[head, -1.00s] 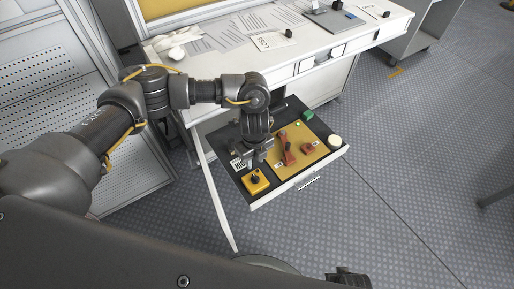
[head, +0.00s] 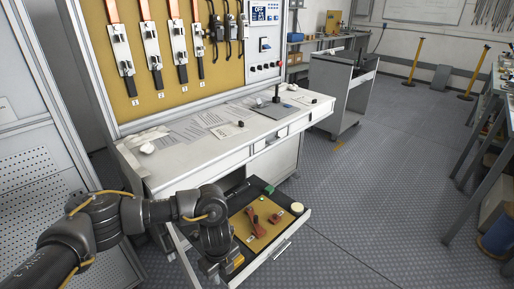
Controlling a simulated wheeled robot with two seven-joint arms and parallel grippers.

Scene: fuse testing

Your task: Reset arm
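My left arm comes in from the left in the head view. Its gripper (head: 222,266) points down over the front left part of an open drawer (head: 283,246). The fingers are small and partly hidden, so I cannot tell whether they are open or shut. In the drawer, on a yellow panel, lie a dark red fuse part (head: 255,224) and a smaller red piece (head: 275,218). A green block (head: 269,189) and a white round knob (head: 297,208) sit near the drawer's edges. My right gripper does not show.
A white workbench (head: 190,168) with papers stands behind the drawer. Above it is a yellow board (head: 215,75) with several numbered fuse holders. A grey cabinet (head: 335,90) stands farther back. The floor (head: 380,190) to the right is clear.

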